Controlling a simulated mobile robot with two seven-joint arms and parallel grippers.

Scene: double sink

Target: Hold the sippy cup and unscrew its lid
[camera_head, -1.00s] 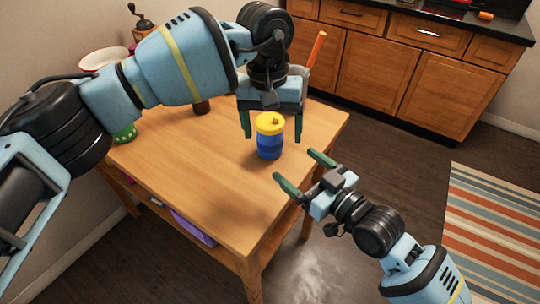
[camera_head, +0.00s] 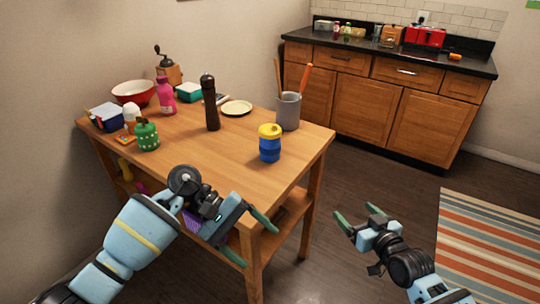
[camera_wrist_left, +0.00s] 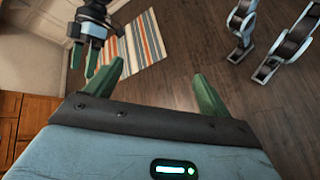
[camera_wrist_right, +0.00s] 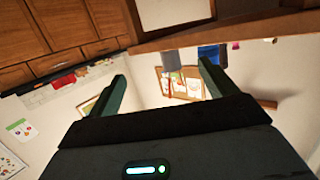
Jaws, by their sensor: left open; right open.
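The sippy cup (camera_head: 270,149) has a blue body and a yellow lid. It stands upright near the right edge of the wooden table, with the lid on it. My left gripper (camera_head: 253,242) is open and empty, low at the table's front edge and apart from the cup. My right gripper (camera_head: 359,220) is open and empty, to the right of the table and below the cup in the head view. The blue cup body shows in part in the right wrist view (camera_wrist_right: 210,56). The left wrist view shows the floor between the open fingers (camera_wrist_left: 158,85), and no cup.
Behind the cup stands a grey utensil holder (camera_head: 288,112). A dark pepper mill (camera_head: 210,104), a plate (camera_head: 236,108), a pink bottle (camera_head: 166,96), a red bowl (camera_head: 133,93) and a green container (camera_head: 147,136) stand further left. The table's front middle is clear.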

